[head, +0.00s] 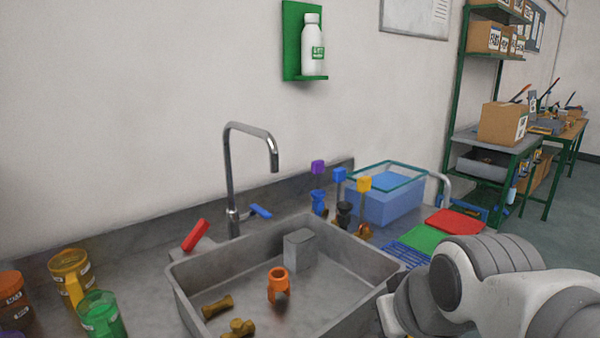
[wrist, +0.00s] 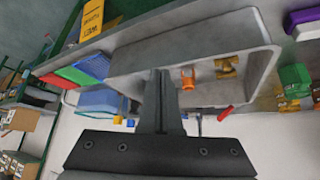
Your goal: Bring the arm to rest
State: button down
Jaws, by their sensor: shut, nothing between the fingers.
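My arm (head: 490,290) reaches in from the lower right in the head view, beside the right edge of the sink. My gripper's fingers are hidden in that view. In the wrist view my gripper (wrist: 161,75) is shut and empty, its fingers together in front of the metal sink (wrist: 240,32). The sink also shows in the head view (head: 182,295). In it are an orange fitting (head: 278,286), a grey block (head: 298,250) and brass-coloured pieces (head: 217,307). Nothing in view touches the fingers.
A tall tap (head: 229,180) stands behind the sink. A clear blue tank (head: 385,205) and red (head: 455,221) and green (head: 424,238) mats lie to the right. Mugs (head: 72,279) stand at the left. A green shelf rack (head: 460,100) stands at the back right, with open floor (head: 570,215) beyond.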

jog(key=s+d+f+m+g+h, duration=0.1)
jog(key=s+d+m, duration=0.15)
jog(key=s, duration=0.35)
notch_tip(320, 180, up, 16)
jog(key=p, duration=1.6)
jog(key=shift+w, duration=0.25)
jog(key=shift+f+n, duration=0.15)
jog(key=shift+n, duration=0.2)
